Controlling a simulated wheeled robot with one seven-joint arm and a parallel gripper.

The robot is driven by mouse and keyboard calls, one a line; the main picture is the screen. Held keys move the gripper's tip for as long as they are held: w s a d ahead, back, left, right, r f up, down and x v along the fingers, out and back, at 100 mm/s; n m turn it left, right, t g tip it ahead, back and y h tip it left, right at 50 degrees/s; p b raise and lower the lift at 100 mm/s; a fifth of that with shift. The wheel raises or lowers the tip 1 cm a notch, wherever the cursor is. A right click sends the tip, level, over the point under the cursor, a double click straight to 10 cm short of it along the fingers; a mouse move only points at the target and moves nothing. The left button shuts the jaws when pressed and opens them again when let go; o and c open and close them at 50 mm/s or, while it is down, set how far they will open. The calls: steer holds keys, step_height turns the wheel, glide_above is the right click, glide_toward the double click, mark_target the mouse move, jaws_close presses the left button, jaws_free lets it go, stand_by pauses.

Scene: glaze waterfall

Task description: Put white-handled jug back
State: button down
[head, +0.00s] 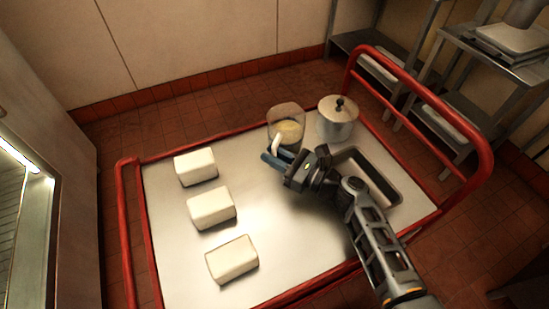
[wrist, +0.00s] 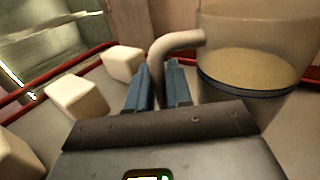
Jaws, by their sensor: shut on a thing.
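The jug (head: 287,116) is a clear, see-through vessel with pale yellowish contents, near the far edge of the trolley top. Its white handle (head: 276,142) faces my gripper. In the wrist view the jug (wrist: 250,65) fills the upper right, and the handle (wrist: 158,70) rises between the blue fingers. My gripper (head: 272,159) is shut on the handle, and it also shows in the wrist view (wrist: 162,90). The jug looks upright. I cannot tell whether its base touches the trolley top.
The red-railed trolley (head: 290,225) holds three white blocks (head: 211,207) on the left. A lidded metal pot (head: 337,118) stands close to the jug's right. A sunken metal tray (head: 385,183) lies at the right. Metal shelving (head: 470,95) stands beyond the right rail. The trolley's middle is clear.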

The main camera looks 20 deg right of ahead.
steer(key=shift+w+f, duration=0.1)
steer(key=shift+f, duration=0.25)
steer(key=c, duration=1.5)
jaws_free()
steer(key=shift+f, duration=0.25)
steer(key=o, duration=0.5)
steer(key=shift+c, duration=0.2)
steer(key=shift+r, duration=0.1)
steer(key=shift+r, duration=0.15)
steer(key=v, duration=1.2)
steer(key=shift+b, duration=0.4)
